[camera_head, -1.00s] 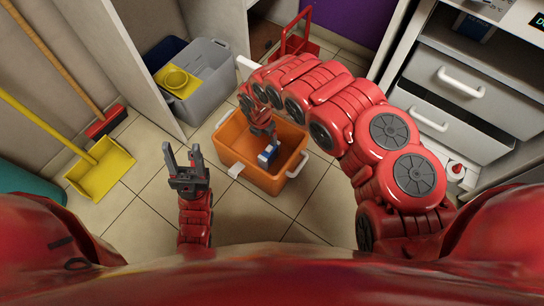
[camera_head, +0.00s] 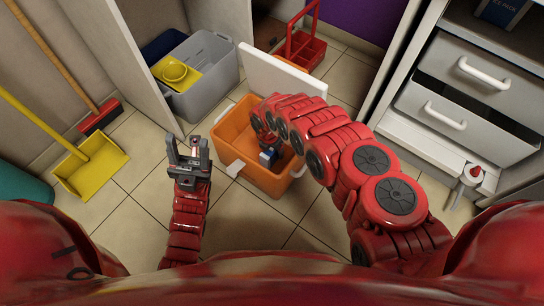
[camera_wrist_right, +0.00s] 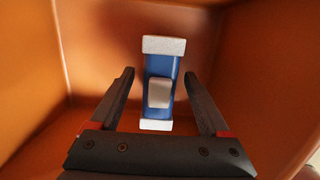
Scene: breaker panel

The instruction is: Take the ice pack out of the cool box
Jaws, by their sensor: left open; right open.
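The ice pack is a blue block with white ends and a pale patch on its face. It lies inside the orange cool box (camera_head: 250,177), whose white lid (camera_head: 282,76) stands open at the back. In the right wrist view the ice pack (camera_wrist_right: 161,62) lies between the two fingers of my open right gripper (camera_wrist_right: 159,76), with a gap on each side. In the head view my right gripper (camera_head: 269,150) reaches down into the box and hides most of the ice pack. My left gripper (camera_head: 187,150) is open and empty, left of the box above the floor.
A red caddy (camera_head: 301,48) stands behind the lid. A yellow dustpan (camera_head: 92,165) and red broom (camera_head: 100,118) are at left. Drawers (camera_head: 470,90) are at right. Floor in front is clear.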

